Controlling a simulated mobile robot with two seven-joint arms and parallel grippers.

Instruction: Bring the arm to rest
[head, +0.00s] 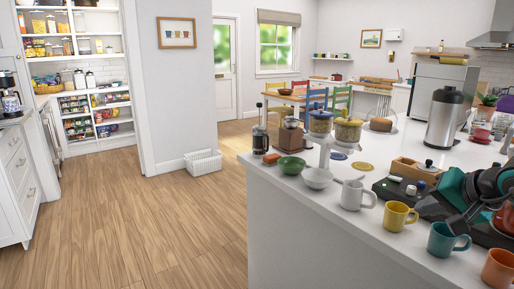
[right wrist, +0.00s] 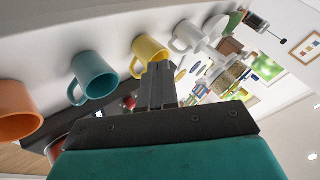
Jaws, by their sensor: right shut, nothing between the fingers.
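My right gripper (head: 462,218) is over the counter at the right of the head view, just behind the row of mugs. In the right wrist view its two fingers (right wrist: 158,86) are together with nothing between them. The teal and dark arm parts around it are mine. The yellow mug (head: 399,216) and the teal mug (head: 447,239) stand close to it. In the right wrist view the fingertips overlap the yellow mug (right wrist: 150,51); I cannot tell the exact gap. My left gripper is not in view.
An orange mug (head: 498,268) and a white mug (head: 355,195) stand along the counter's front edge. A dark tray (head: 393,189) lies behind the mugs, partly hidden by my arm. A steel urn (head: 444,120) stands farther back. The wooden floor (head: 150,225) at left is clear.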

